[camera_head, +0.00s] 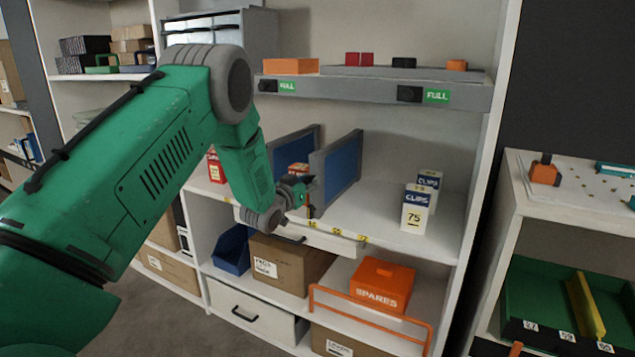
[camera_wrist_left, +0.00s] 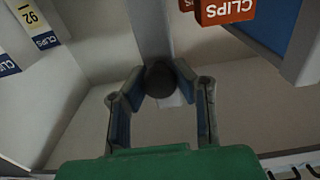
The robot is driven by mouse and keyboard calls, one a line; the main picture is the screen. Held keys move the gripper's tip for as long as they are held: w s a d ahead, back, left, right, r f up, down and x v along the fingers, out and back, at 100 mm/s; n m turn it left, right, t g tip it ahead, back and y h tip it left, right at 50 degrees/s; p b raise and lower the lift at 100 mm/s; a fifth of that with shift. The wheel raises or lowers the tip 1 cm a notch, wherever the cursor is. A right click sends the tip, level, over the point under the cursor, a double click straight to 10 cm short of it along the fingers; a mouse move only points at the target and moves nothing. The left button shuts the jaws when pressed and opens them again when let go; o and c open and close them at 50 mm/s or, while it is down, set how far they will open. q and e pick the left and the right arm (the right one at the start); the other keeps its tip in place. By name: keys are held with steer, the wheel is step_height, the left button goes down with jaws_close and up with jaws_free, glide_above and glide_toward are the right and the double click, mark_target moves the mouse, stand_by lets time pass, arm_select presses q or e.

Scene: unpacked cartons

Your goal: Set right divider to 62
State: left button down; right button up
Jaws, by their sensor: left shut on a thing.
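The right divider (camera_head: 338,172) is an upright blue panel with a grey frame on the middle shelf (camera_head: 385,205). The left divider (camera_head: 290,146) stands to its left, partly behind my arm. My left gripper (camera_head: 308,200) is at the front lower edge of the right divider. In the left wrist view its fingers close around a dark round knob (camera_wrist_left: 160,78) at the end of the divider's grey edge (camera_wrist_left: 152,30). Yellow number tags (camera_head: 336,231) line the shelf's front edge; their numbers are too small to read surely. My right gripper is not in view.
White-and-blue CLIPS boxes (camera_head: 415,210) stand to the right of the divider, with free shelf between. A red box (camera_head: 298,170) sits between the dividers. An orange SPARES box (camera_head: 382,285) and a carton (camera_head: 288,262) are on the shelf below.

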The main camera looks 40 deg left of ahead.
arm_select(q)
steer(key=shift+a+r, duration=0.15)
steer(key=c, duration=1.5)
jaws_free()
steer(key=shift+o, duration=1.1)
steer(key=shift+a, duration=0.15)
steer(key=shift+s+a, duration=0.1)
steer(key=shift+a, duration=0.05)
steer(key=shift+f, duration=0.2)
steer(key=shift+s, duration=0.15)
steer(key=v, duration=1.1)
steer(key=shift+s, duration=0.3)
